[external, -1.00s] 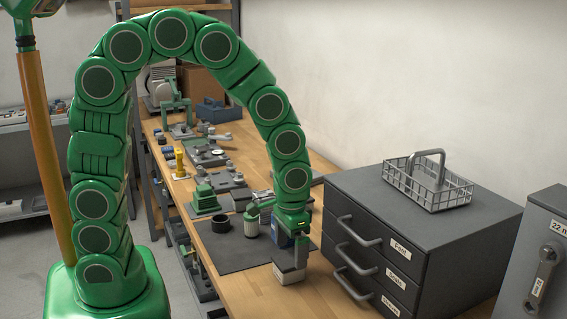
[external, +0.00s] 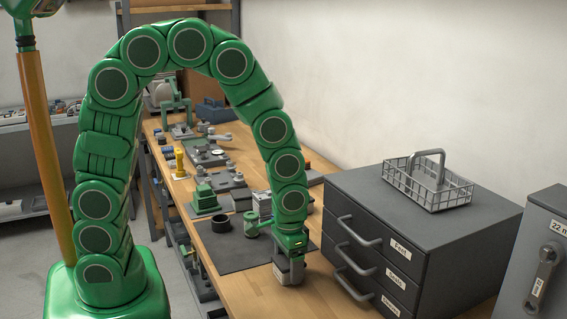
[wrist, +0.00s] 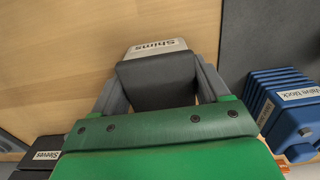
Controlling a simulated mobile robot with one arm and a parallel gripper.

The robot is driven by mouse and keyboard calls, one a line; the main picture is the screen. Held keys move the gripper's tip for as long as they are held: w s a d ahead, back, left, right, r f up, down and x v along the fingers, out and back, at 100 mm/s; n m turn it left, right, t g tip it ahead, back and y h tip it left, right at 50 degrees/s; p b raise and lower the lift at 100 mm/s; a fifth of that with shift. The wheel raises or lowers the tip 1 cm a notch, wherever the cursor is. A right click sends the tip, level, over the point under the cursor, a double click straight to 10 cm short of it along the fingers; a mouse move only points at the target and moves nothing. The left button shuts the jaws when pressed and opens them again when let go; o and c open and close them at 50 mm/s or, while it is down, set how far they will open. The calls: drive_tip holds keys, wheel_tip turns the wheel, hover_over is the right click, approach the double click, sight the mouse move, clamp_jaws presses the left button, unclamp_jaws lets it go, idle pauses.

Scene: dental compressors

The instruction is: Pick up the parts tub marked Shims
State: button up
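The parts tub marked Shims (wrist: 152,47) is directly below my gripper in the wrist view, its pale label end showing beyond a dark block between the fingers. In the external view the tub (external: 290,279) sits on the wooden bench under my gripper (external: 290,258). The two grey fingers of my gripper (wrist: 160,85) stand apart on either side of the dark part. I cannot tell whether they press on it. Much of the tub is hidden by my gripper.
A blue block marked Valve block (wrist: 290,100) is to the right in the wrist view. A dark item marked Sieves (wrist: 42,152) is at lower left. A grey drawer cabinet (external: 400,235) with a wire basket (external: 428,185) stands right of my gripper. A dark mat (external: 235,250) lies left.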

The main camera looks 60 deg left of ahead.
sight(287, 260)
drive_tip(key=c, duration=0.4)
drive_tip(key=shift+r, duration=0.15)
drive_tip(key=shift+r, duration=0.25)
drive_tip(key=r, duration=0.3)
drive_tip(key=shift+s, duration=0.2)
drive_tip(key=shift+s+a+r, duration=0.55)
drive_tip(key=shift+s+r, duration=1)
drive_tip(key=shift+s, duration=0.65)
drive_tip(key=shift+s+a+r, duration=0.6)
drive_tip(key=shift+s+r, duration=0.95)
drive_tip(key=shift+s, duration=0.6)
drive_tip(key=shift+s+a+r, duration=0.55)
drive_tip(key=shift+s+r, duration=1)
drive_tip(key=shift+s, duration=0.65)
